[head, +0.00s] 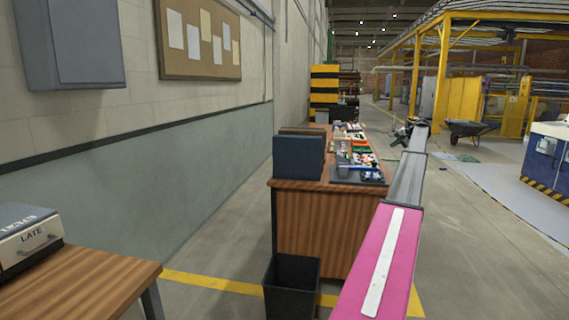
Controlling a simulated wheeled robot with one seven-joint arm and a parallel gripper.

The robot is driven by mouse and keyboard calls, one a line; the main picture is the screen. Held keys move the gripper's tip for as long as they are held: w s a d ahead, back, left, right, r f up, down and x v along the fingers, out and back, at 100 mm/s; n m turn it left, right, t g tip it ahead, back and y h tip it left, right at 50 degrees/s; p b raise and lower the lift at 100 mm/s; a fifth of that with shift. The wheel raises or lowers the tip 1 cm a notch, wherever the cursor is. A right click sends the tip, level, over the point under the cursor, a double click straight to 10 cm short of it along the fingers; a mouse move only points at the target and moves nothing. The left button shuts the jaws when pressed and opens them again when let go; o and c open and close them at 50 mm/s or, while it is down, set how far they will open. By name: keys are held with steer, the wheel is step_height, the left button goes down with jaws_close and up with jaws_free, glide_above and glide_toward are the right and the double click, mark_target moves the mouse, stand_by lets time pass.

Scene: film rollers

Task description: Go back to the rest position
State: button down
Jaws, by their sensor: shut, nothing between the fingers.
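My arm reaches out from the lower right of the head view, away from me and along the right side of a wooden desk (310,222). My gripper (399,134) is at its far end, small and dark, shut and empty. It shows beyond the desk's right edge in the picture; I cannot tell its exact height. No rest position is marked in view.
The desk bears dark binders (298,155), a dark tray (358,176) and small parts. A black bin (291,289) stands before it. Floor lies clear at right; a wheelbarrow (468,130) stands farther off.

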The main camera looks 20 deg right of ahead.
steer(key=w+a+f+n+g, duration=0.1)
steer(key=a+f, duration=0.7)
steer(key=a, duration=0.6)
steer(key=w+a+f+n+g, duration=0.1)
steer(key=a+f+g, duration=0.1)
steer(key=a+f, duration=0.85)
steer(key=s+a+f+n+g, duration=0.1)
steer(key=s+a+f, duration=0.15)
steer(key=a, duration=0.65)
steer(key=s+a+f+h, duration=0.1)
steer(key=a+f, duration=0.3)
steer(key=a, duration=0.5)
steer(key=s+a+f+n+g, duration=0.15)
steer(key=a+f, duration=0.25)
steer(key=a, duration=0.5)
steer(key=s+a+f+g, duration=0.1)
steer(key=s+a+f, duration=0.25)
steer(key=a, duration=0.25)
steer(key=s+a+f, duration=0.2)
steer(key=s+a, duration=0.2)
steer(key=a, duration=0.3)
steer(key=s+a+f+n+g+h, duration=0.1)
steer(key=s+a+f, duration=0.3)
steer(key=s+a, duration=0.7)
steer(key=s+a+f+n+g+h, duration=0.1)
steer(key=s+a+f+n+h, duration=0.2)
steer(key=s+a, duration=0.8)
steer(key=s+f+n, duration=0.1)
steer(key=s, duration=0.2)
steer(key=shift+s+n, duration=0.35)
